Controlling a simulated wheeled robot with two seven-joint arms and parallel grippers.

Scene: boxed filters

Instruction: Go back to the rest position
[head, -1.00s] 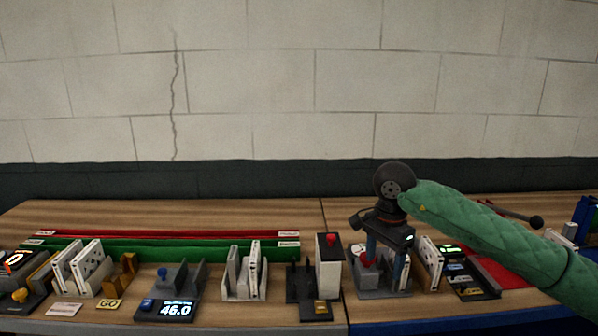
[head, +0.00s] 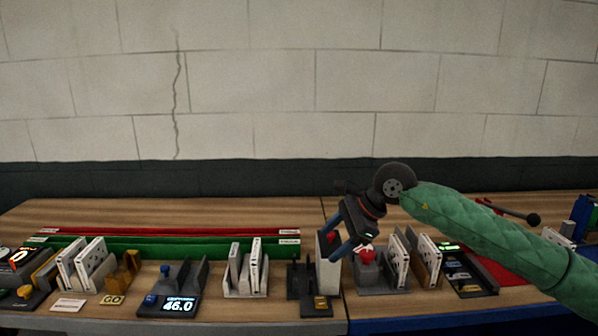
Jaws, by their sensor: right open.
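My right gripper (head: 345,243) hangs from the green-sleeved right arm (head: 490,235) in the head view. Its blue fingers point down and to the left, apart and with nothing seen between them. A grey stand with a red knob (head: 367,256) is just right of the fingers. My left gripper does not show.
White boxed filters stand in grey holders at left (head: 84,262), middle (head: 244,268) and right (head: 397,262). A display reading 46.0 (head: 179,306) sits at the front. Red (head: 160,232) and green (head: 160,246) strips lie behind. The back of the table (head: 200,212) is clear.

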